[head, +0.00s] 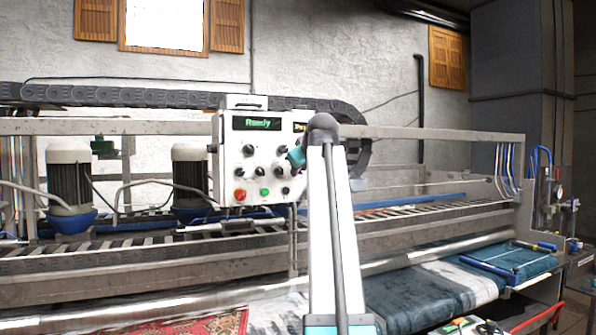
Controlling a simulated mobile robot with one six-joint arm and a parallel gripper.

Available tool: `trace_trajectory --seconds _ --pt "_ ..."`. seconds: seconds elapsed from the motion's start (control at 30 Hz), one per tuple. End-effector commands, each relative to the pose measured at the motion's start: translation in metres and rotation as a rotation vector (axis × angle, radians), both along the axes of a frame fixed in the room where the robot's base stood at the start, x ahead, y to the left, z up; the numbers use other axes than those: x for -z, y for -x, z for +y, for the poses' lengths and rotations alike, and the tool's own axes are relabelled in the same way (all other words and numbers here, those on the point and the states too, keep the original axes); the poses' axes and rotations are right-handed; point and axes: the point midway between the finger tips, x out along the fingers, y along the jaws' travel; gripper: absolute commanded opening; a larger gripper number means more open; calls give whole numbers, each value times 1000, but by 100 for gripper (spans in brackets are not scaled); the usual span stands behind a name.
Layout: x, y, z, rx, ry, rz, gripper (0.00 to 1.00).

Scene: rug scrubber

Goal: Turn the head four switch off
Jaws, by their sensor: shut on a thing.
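The control panel (228,160) is a white box with a green "Ready" display (256,123) and several dark round switch knobs, such as the upper left knob (248,151) and the upper middle knob (280,151). Labels are too small to read, so I cannot tell which is head four. My gripper (292,165) is small in the picture, at the right half of the panel beside the right-hand knobs. It is shut on what appears to be a switch knob; my arm and wrist hide the contact and the panel's right side.
A red button (240,195) and a green button (264,192) sit low on the panel. The long metal machine frame (150,262) runs below. Two motors (70,180) stand left. A patterned red rug (200,325) and teal rugs (430,295) lie in front.

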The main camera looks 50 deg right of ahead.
Motion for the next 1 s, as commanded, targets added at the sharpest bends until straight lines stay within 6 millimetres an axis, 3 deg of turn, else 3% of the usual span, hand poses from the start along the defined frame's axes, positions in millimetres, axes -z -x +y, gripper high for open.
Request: trace_trajectory --seconds 0.43,0.47,0.57,1.0 --pt "-4 -3 2 -5 20 -3 0" --pt "-4 -3 2 -5 20 -3 23" --pt "-3 -2 1 -4 19 -2 40" --pt "-2 2 1 0 16 3 40"
